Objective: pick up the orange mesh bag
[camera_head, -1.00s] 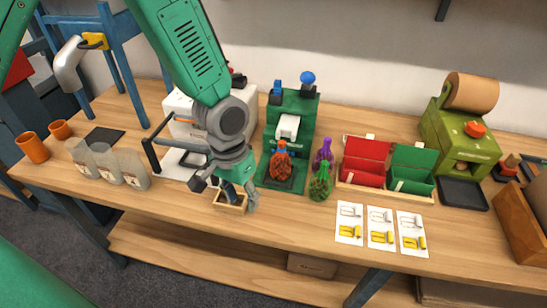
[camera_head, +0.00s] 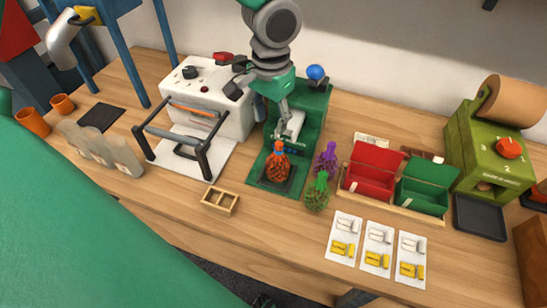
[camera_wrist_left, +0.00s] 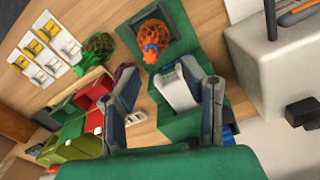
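The orange mesh bag (camera_head: 277,163) stands upright on the dark plate of the green press-like stand (camera_head: 311,108). It is filled with dark round things and gathered at its top. It also shows in the left wrist view (camera_wrist_left: 151,40). My left gripper (camera_head: 282,128) is above and behind the bag, in front of the stand's upright part, apart from the bag. In the left wrist view its two fingers (camera_wrist_left: 160,75) are spread with nothing held between them, and the bag lies beyond their tips. My right gripper does not show.
A purple bag (camera_head: 327,158) and a green bag (camera_head: 317,192) stand close to the right. A white machine with a black handle (camera_head: 203,108) is at the left. A small wooden tray (camera_head: 220,200) lies in front. Red (camera_head: 367,168) and green bins (camera_head: 425,188) stand further right.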

